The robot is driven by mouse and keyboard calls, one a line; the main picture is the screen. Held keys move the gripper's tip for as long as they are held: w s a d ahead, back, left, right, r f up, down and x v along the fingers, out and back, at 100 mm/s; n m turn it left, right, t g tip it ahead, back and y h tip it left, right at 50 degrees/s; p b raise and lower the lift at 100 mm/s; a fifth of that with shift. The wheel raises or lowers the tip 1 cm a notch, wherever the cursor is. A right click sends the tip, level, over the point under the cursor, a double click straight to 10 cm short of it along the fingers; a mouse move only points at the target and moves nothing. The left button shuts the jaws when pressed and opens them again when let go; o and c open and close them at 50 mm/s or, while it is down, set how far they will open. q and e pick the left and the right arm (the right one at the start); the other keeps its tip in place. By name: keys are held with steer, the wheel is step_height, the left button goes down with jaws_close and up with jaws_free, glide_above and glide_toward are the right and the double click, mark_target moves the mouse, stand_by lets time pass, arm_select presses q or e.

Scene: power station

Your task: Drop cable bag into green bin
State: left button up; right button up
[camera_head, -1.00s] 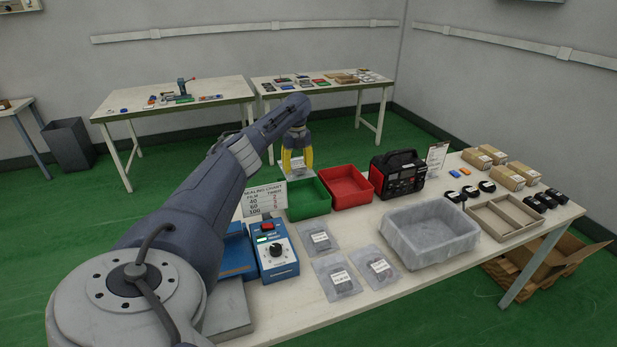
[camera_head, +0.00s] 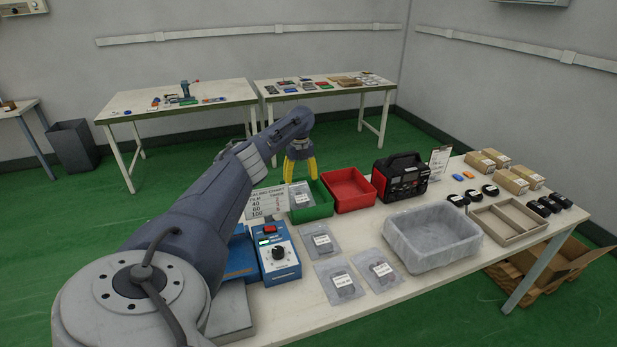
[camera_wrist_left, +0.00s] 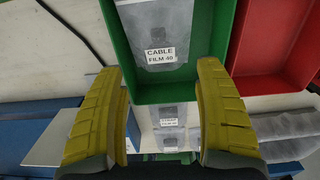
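A clear bag with a white label reading "CABLE FILM 40" (camera_wrist_left: 160,50) lies inside the green bin (camera_wrist_left: 191,82). In the head view the bag (camera_head: 301,194) shows within the walls of the green bin (camera_head: 318,212). My left gripper (camera_head: 300,170) is above the rear of the bin. In the left wrist view its two yellow fingers (camera_wrist_left: 160,72) are spread wide with nothing between them, and the bag lies beyond the fingertips. My right gripper is in neither view.
A red bin (camera_head: 349,201) stands right beside the green bin. A blue sealer (camera_head: 277,257), a black-and-red unit (camera_head: 400,177) and a grey tray (camera_head: 432,250) share the table. Several labelled bags, such as one (camera_head: 338,282), lie in front. A sealing chart (camera_head: 265,203) stands left of the bin.

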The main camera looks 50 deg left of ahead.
arm_select(q)
steer(key=shift+o, duration=0.6)
step_height(320, 180, up, 12)
stand_by(0.7)
